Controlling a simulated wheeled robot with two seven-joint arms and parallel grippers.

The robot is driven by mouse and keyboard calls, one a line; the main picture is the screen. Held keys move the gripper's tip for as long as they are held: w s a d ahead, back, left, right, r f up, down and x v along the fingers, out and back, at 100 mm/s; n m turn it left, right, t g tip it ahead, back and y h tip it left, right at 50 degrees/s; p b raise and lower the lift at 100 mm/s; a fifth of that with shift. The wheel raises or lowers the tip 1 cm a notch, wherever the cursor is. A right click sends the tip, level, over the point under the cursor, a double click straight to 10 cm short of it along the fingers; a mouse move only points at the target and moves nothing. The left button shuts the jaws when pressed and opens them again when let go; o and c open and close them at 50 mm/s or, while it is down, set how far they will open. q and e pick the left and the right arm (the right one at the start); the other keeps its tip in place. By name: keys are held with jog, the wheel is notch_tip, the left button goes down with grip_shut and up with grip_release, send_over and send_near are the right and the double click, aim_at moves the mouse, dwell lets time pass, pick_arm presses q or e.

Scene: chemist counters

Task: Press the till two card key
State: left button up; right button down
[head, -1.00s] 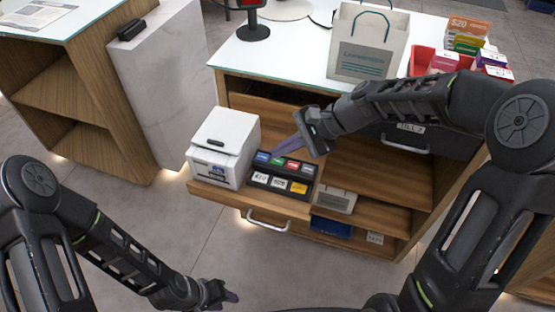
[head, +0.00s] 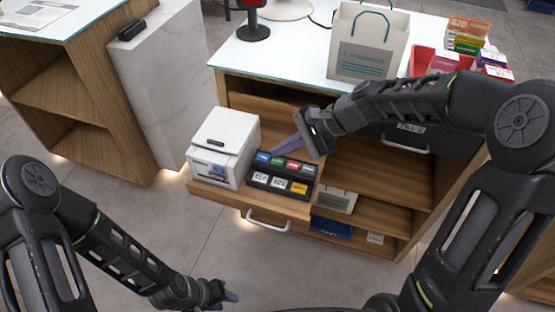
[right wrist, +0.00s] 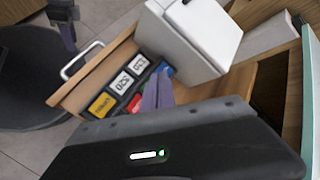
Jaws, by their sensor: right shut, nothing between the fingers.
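The till keypad (head: 255,184) is a black block on the pulled-out drawer shelf, beside the white printer. Its back row has blue (head: 262,157), green (head: 278,161), red (head: 293,164) and greyish keys. Its front row has two white keys and a yellow key (head: 299,188). The lettering is too small to tell which is the card key. My right gripper (head: 272,147) is shut and empty, its purple fingertips over the back row near the blue and green keys; contact is unclear. In the right wrist view the fingers (right wrist: 157,92) hide part of that row. My left gripper (head: 231,296) hangs low, above the floor.
The white printer (head: 224,140) stands close to the keypad's left. The glass-topped counter (head: 290,60) is behind, holding a paper bag (head: 368,45) and a red tray of boxes. Shelves lie below right. Open floor lies in front of the drawer.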

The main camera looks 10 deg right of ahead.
aim_at(282, 161)
jog(key=shift+f+b, duration=0.3)
jog(key=shift+f, duration=0.1)
jog(key=shift+f, duration=0.4)
dwell(0.6)
jog(key=shift+r, duration=0.15)
jog(key=shift+r+p, duration=0.45)
jog(key=shift+r, duration=0.25)
notch_tip(282, 161, up, 5)
jog(key=p, duration=0.4)
dwell(1.1)
